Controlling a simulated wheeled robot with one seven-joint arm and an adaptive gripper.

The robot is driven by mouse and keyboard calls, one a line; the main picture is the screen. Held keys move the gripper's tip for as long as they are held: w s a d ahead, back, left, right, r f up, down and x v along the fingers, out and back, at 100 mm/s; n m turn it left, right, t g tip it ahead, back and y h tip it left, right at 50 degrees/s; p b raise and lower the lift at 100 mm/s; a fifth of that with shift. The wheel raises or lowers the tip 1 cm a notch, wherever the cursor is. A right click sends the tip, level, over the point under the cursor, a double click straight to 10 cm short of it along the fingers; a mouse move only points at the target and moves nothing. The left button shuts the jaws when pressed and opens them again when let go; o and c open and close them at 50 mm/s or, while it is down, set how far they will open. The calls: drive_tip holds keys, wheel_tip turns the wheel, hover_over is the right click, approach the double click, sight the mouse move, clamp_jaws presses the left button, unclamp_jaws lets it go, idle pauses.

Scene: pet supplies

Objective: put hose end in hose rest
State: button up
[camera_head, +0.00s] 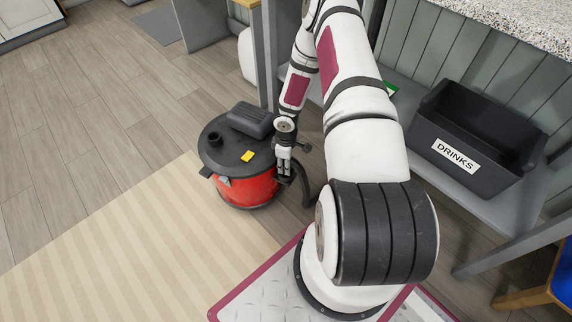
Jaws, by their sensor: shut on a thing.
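A red canister vacuum (246,189) with a black lid stands on the floor left of my arm. A round black stub (214,139) sticks up at the left of its lid; I cannot tell whether this is the hose rest. My gripper (284,172) points down at the right side of the vacuum, close to its lid edge. It is shut on the dark hose end, which is small and mostly hidden by the fingers. The black hose (303,186) curves down beside the gripper, and part of it is behind my arm.
A grey table leg (267,60) stands just behind the vacuum. A shelf on the right holds a black "DRINKS" crate (475,138). A striped beige rug (150,245) lies in front of the vacuum. The wooden floor to the left is clear.

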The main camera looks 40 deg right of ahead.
drive_tip(key=shift+f, duration=0.15)
drive_tip(key=o, duration=1.1)
drive_tip(key=shift+o, duration=0.2)
